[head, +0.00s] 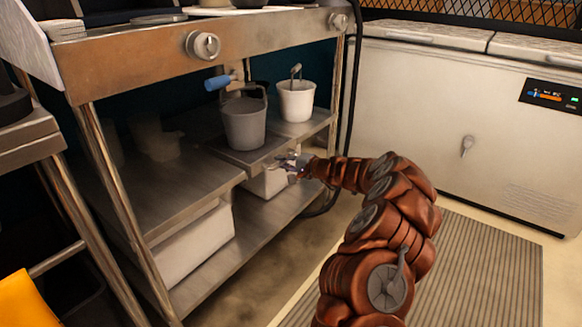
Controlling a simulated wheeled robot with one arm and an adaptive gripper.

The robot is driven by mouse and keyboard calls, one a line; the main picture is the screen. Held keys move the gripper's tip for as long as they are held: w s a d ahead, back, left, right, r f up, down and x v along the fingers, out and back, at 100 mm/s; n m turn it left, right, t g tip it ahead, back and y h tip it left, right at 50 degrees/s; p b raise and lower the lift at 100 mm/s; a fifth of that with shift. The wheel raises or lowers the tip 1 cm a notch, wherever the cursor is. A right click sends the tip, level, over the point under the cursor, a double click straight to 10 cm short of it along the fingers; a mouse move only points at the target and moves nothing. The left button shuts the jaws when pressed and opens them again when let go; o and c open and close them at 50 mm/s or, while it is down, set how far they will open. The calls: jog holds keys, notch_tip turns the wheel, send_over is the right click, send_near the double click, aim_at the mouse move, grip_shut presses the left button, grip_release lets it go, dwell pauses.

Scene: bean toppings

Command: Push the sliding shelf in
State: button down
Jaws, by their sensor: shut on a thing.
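The sliding shelf (262,156) is a grey metal plate at the middle level of the steel counter. Its front edge juts slightly past the fixed shelf beside it. A grey bucket (244,122) with a raised handle stands on it. My gripper (284,163) is at the shelf's front right edge, shut on it. The fingertips are small in the picture, and the exact grip is hard to make out. My arm reaches in from the lower right.
A white bucket (296,100) stands behind to the right. White bins (190,243) sit on the lower shelf (262,222). The counter's front leg (118,200) is at left. A white chest freezer (440,120) stands at right. The striped mat (480,262) has clear floor.

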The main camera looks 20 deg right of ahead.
jog(key=shift+w+a, duration=0.35)
jog(key=shift+w, duration=0.15)
jog(key=shift+a, duration=0.1)
jog(key=c, duration=1.4)
grip_release()
jog(key=shift+o, duration=1.3)
jog(key=shift+d, duration=0.2)
jog(key=v, duration=1.2)
